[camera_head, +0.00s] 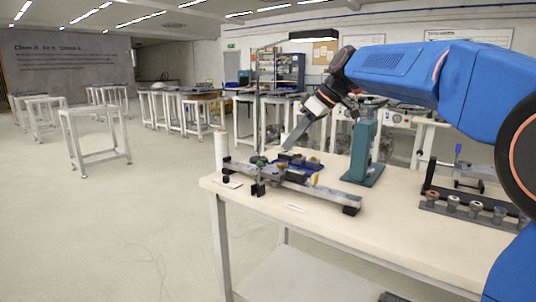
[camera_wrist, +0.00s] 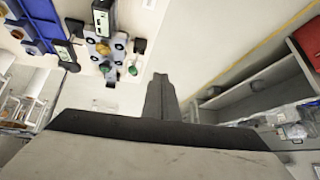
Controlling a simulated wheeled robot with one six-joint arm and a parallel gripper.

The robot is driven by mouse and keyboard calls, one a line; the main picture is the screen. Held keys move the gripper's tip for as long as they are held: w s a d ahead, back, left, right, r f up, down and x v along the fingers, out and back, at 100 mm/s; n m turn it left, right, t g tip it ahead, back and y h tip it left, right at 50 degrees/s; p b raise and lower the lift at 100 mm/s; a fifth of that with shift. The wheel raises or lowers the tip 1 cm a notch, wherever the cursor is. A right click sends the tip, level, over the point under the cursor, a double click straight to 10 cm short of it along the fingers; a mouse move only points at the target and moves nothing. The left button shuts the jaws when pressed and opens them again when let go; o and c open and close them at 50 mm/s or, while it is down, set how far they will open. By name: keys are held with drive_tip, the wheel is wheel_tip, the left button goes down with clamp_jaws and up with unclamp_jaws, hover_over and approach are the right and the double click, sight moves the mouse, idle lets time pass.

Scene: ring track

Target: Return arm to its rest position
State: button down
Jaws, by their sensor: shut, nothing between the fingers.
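My blue arm reaches in from the right of the head view and angles down to the left. My gripper (camera_head: 291,143) hangs above the workbench (camera_head: 300,220), over the track fixture. In the wrist view my gripper (camera_wrist: 161,82) shows its fingers together with nothing held between them. The grey track fixture (camera_head: 318,190) lies along the bench's left part, with small dark and yellow parts on it. It also shows at the top of the wrist view (camera_wrist: 105,48), ahead of the fingers and apart from them.
A teal post (camera_head: 362,150) stands on the bench beside the arm. A white cylinder (camera_head: 221,150) stands at the bench's left edge. A rack of small cups (camera_head: 475,208) lies at the right. A blue tray (camera_wrist: 30,30) shows in the wrist view. Open floor lies left.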

drive_tip(key=s+d+f+m+h, duration=0.2)
drive_tip(key=s+d+f+m, duration=0.2)
drive_tip(key=s+f, duration=0.5)
drive_tip(key=s+d+f+m+t+h, duration=0.1)
drive_tip(key=s+d+f+m, duration=0.3)
drive_tip(key=s+d+f, duration=0.5)
drive_tip(key=s+d+f+m+t+h, duration=0.1)
drive_tip(key=s+d+f+m+h, duration=0.2)
drive_tip(key=s, duration=1.6)
drive_tip(key=d+f+m, duration=0.1)
drive_tip(key=d+f, duration=0.2)
drive_tip(key=f, duration=0.3)
drive_tip(key=shift+d+f+h, duration=0.2)
drive_tip(key=shift+d+h, duration=0.1)
drive_tip(key=shift+d, duration=0.1)
